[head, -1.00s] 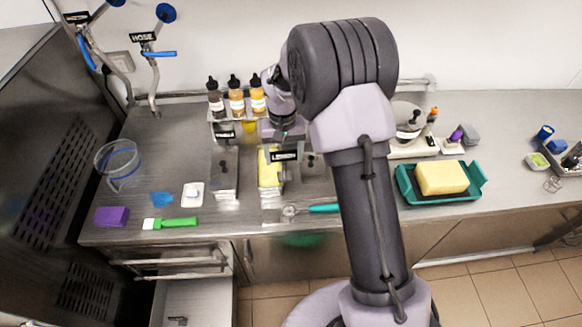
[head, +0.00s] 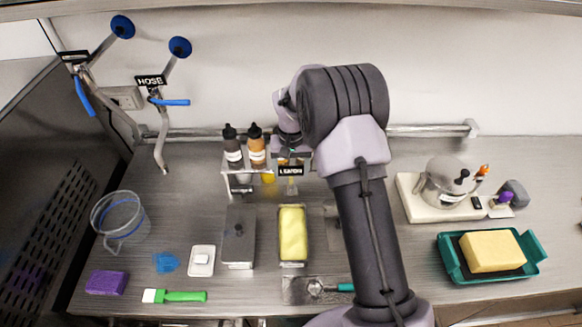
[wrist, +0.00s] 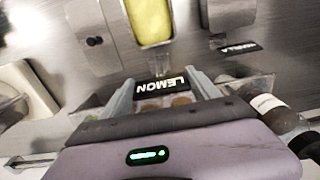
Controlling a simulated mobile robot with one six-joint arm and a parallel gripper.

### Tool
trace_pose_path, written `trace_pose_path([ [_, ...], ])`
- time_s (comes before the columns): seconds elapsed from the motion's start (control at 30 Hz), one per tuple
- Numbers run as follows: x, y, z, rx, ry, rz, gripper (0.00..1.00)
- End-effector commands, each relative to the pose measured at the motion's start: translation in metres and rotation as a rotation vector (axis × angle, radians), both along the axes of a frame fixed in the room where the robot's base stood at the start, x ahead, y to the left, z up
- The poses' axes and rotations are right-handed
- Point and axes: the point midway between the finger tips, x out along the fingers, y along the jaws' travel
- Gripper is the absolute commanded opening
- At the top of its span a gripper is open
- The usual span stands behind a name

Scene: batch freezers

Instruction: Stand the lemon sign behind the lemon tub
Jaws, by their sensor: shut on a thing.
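The lemon sign is a small black plate with white lettering (head: 291,170), upright behind the lemon tub in the head view. My gripper (wrist: 165,92) is shut on it, one finger at each side. The sign also shows in the wrist view (wrist: 163,84). The lemon tub (head: 292,233) is a narrow open metal tub of yellow ice cream. It also shows beyond the sign in the wrist view (wrist: 150,22). I cannot tell whether the sign's foot touches the counter.
Lidded tubs flank the lemon tub, one at left (head: 239,237); the right one is partly hidden by my arm. A black sign ending in "NILLA" (wrist: 236,48) is near one tub. A bottle rack (head: 244,165) stands close behind left. A scoop (head: 318,287) lies in front.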

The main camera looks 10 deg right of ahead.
Motion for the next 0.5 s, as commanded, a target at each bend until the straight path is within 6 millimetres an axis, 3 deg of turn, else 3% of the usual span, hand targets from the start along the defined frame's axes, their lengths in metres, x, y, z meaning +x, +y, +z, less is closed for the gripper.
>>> trace_pose_path([
  [0.03,0.0,0.0,-0.012,0.0,0.001,0.0,0.05],
  [0.5,0.0,0.0,-0.077,0.0,0.0,0.0,0.05],
])
